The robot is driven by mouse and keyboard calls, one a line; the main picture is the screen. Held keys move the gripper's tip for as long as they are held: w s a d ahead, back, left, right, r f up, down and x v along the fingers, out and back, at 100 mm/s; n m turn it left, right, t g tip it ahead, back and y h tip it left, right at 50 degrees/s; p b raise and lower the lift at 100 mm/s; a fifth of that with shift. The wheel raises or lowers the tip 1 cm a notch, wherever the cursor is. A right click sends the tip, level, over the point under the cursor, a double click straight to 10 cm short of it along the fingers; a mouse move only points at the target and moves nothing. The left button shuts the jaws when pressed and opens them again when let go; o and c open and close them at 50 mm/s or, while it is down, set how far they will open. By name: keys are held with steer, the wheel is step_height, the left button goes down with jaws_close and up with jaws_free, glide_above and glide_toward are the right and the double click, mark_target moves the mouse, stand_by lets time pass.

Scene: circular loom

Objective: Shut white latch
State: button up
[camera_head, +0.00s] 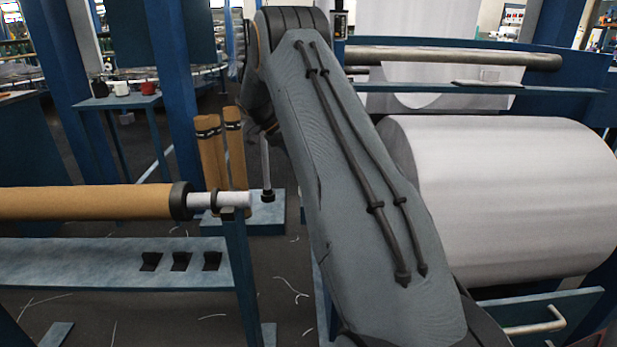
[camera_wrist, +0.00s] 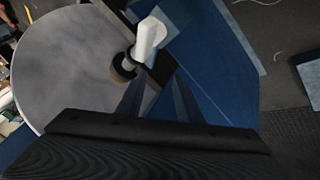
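The white latch (camera_wrist: 148,38) shows in the wrist view as a short white piece, at the upper middle. It sits beside a dark collar (camera_wrist: 123,66) at the end of a large grey roll. My gripper (camera_wrist: 157,92) points toward it from below in that view. Its two dark fingers stand apart, with the latch a little beyond their tips and nothing clearly held between them. In the head view my arm crosses the middle and hides the near end of the large white roll (camera_head: 520,195); I cannot make out the latch or my fingertips there.
A brown roller (camera_head: 85,202) with a white shaft end lies at left in the head view, above a blue shelf (camera_head: 80,268). Brown tubes (camera_head: 211,152) stand behind it. A metal handle (camera_head: 537,325) is at lower right. Some floor is open at left.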

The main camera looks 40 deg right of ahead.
steer(key=s+a+r+m+t+p, duration=0.1)
steer(key=s+a+r+t+p, duration=0.1)
steer(key=p, duration=0.6)
steer(key=s+a+r+m+t+y+p, duration=0.1)
steer(key=s+a+r+p, duration=0.1)
steer(key=p, duration=0.6)
steer(key=shift+s+a+r+t, duration=0.4)
steer(key=shift+s+a, duration=0.25)
steer(key=shift+a, duration=0.15)
steer(key=shift+d+f, duration=0.1)
steer(key=shift+f, duration=0.35)
steer(key=shift+p+x, duration=0.75)
steer(key=shift+x, duration=2.6)
jaws_close()
